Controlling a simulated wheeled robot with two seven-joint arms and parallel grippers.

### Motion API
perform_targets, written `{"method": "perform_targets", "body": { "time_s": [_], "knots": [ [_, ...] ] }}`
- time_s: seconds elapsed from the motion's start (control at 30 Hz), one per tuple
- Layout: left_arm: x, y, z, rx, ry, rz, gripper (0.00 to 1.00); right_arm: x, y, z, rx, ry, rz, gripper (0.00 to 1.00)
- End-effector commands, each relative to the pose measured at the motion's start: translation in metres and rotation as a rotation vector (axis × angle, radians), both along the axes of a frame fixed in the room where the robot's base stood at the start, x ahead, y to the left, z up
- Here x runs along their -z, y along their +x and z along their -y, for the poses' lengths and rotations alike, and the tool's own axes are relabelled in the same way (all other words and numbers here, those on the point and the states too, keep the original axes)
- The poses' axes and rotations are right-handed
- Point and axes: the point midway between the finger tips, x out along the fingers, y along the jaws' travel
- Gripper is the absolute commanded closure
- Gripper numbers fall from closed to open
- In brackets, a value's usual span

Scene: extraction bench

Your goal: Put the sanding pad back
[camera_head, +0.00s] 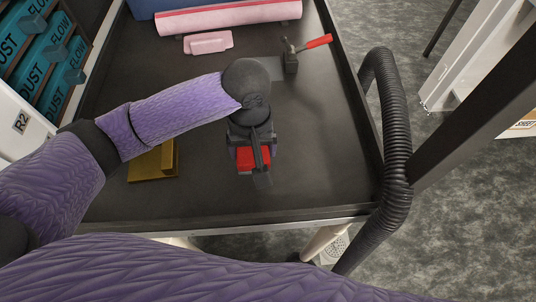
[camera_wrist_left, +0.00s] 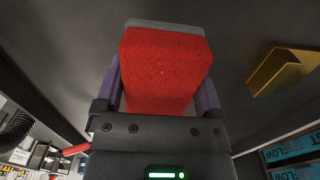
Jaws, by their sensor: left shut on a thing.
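The sanding pad, a red block with a grey strip along its far edge, is between the fingers of my left gripper (camera_head: 256,170). The red face of the pad (camera_head: 247,160) shows partly beneath the dark gripper in the head view. In the left wrist view the red pad (camera_wrist_left: 165,70) fills the space between the two purple-sided fingers. The gripper is shut on it, over the near middle of the dark bench top (camera_head: 215,195). The pad's underside is hidden, so I cannot tell whether it touches the bench. My right gripper is not in view.
A gold angled block (camera_head: 153,163) lies left of the gripper. A red-handled tool (camera_head: 291,60) stands at the back right, beside a flat grey plate (camera_head: 268,66). A pink block (camera_head: 208,42) and pink roll (camera_head: 230,18) lie behind. A black ribbed hose (camera_head: 393,130) borders the right edge.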

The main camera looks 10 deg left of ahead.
Motion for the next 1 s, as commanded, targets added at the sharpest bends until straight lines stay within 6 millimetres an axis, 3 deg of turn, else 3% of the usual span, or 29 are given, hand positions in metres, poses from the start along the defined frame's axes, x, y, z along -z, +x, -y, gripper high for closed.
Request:
{"method": "perform_targets", "body": {
  "time_s": [0.03,0.33,0.67,0.7,0.73,1.0],
  "knots": [
    [0.016,0.0,-0.001,0.0,0.003,-0.003,0.6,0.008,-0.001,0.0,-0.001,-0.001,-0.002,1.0],
    [0.064,0.0,-0.001,0.002,0.002,-0.002,0.6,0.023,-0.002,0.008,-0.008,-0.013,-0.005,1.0],
    [0.067,0.0,0.0,0.002,0.0,0.001,0.6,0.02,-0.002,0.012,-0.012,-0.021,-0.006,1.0],
    [0.067,0.0,0.0,0.003,0.0,0.001,0.04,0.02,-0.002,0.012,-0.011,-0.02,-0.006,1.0],
    [0.067,0.0,0.0,0.003,0.001,0.002,0.0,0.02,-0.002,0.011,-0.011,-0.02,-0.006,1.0],
    [0.062,0.0,-0.001,0.002,0.0,0.003,0.0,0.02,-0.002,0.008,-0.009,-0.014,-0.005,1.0]
  ]
}}
